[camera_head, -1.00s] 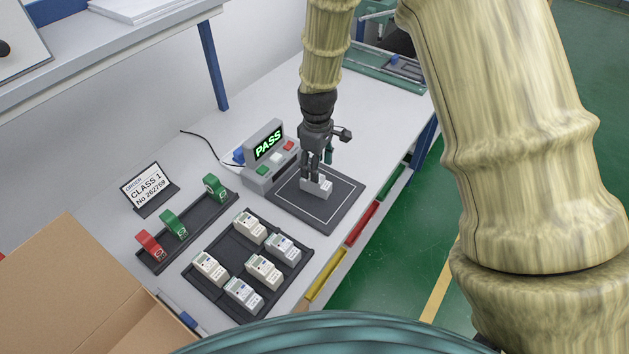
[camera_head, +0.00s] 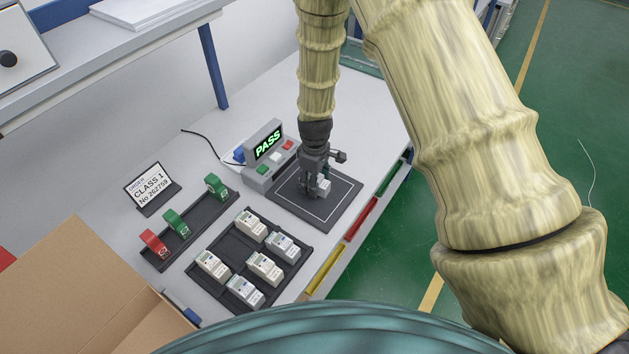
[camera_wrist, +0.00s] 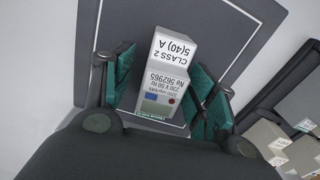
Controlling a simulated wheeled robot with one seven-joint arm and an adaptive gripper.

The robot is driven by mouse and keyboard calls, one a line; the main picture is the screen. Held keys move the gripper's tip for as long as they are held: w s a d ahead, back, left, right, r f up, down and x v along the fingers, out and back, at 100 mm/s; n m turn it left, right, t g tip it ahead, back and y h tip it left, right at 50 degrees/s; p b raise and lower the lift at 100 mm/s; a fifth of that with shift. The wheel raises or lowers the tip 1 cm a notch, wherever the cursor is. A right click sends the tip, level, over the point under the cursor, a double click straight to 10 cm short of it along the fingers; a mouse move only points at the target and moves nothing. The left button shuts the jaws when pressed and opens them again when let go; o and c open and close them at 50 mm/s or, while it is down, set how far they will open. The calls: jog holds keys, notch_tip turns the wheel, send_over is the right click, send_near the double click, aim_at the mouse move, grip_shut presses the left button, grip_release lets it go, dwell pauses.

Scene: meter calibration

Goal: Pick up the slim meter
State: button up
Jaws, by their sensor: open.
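The slim meter (camera_wrist: 160,75) is a pale grey meter marked CLASS 2, 5(40) A, No 562965. It stands on the dark test mat (camera_head: 291,201), and in the head view the meter (camera_head: 323,187) is partly hidden by my gripper (camera_head: 316,183). My gripper is lowered over it. In the wrist view the green-padded fingers of my gripper (camera_wrist: 165,90) are spread on either side of the meter, with a gap visible at the left. Whether either pad touches it I cannot tell.
A tester (camera_head: 266,155) showing PASS stands beside the mat. A dark tray (camera_head: 232,243) holds several meters. A rack (camera_head: 192,229) holds one red and two green stamps. An order card (camera_head: 149,185) reads CLASS 1, No 262759. An open cardboard box (camera_head: 85,290) is at the lower left.

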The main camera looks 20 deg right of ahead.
jog(key=shift+f, duration=0.25)
jog(key=c, duration=1.2)
jog(key=shift+r, duration=0.2)
